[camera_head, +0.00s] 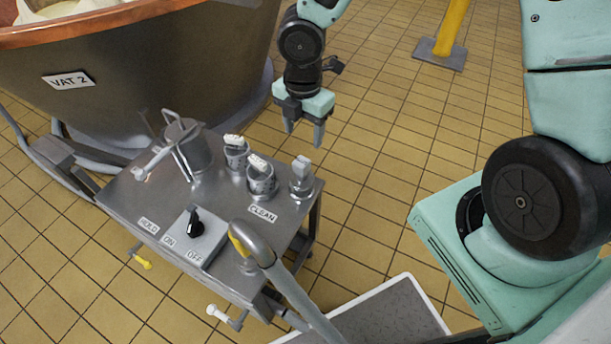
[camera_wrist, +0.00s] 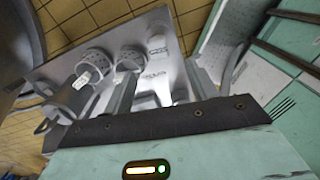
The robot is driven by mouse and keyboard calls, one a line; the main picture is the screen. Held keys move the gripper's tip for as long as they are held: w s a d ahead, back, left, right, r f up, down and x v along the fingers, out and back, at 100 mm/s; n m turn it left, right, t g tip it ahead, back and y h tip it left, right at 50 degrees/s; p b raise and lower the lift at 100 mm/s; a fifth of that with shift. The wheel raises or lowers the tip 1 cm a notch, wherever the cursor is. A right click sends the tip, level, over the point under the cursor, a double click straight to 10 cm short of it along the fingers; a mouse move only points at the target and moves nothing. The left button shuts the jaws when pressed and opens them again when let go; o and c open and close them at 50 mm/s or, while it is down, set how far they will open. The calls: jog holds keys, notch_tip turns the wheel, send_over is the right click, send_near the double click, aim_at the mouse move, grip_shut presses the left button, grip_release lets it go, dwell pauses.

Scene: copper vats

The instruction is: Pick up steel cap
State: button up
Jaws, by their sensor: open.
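The likely steel cap (camera_head: 301,178) is a small grey metal piece with a raised flat tab. It stands upright at the right corner of the steel table (camera_head: 150,200), beside the CLEAN label (camera_head: 262,213). My gripper (camera_head: 304,132) is open and empty. It points down above and behind that corner, apart from the cap.
Two perforated cups with white pieces, a left one (camera_head: 236,152) and a right one (camera_head: 261,178), stand left of the cap. A steel jug (camera_head: 187,145) and a switch box (camera_head: 195,235) share the table. A copper vat (camera_head: 150,75) stands behind. A bent pipe (camera_head: 285,280) rises in front.

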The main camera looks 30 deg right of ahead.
aim_at(303, 161)
notch_tip(303, 161, down, 8)
jog(key=b, duration=0.3)
jog(key=shift+f, duration=0.15)
jog(key=shift+w+a+f+b, duration=0.15)
jog(key=shift+f+b, duration=0.55)
jog(key=shift+f, duration=0.75)
jog(key=shift+a+f+b, duration=0.1)
jog(key=shift+f+b, duration=0.55)
jog(key=shift+f, duration=0.8)
jog(key=shift+c, duration=0.4)
jog(key=shift+r, duration=0.1)
jog(key=c, duration=1.1)
jog(key=shift+r+p, duration=2.3)
jog(key=shift+r, duration=2.7)
jog(key=shift+r+p, duration=3.25)
jog(key=shift+p, duration=0.25)
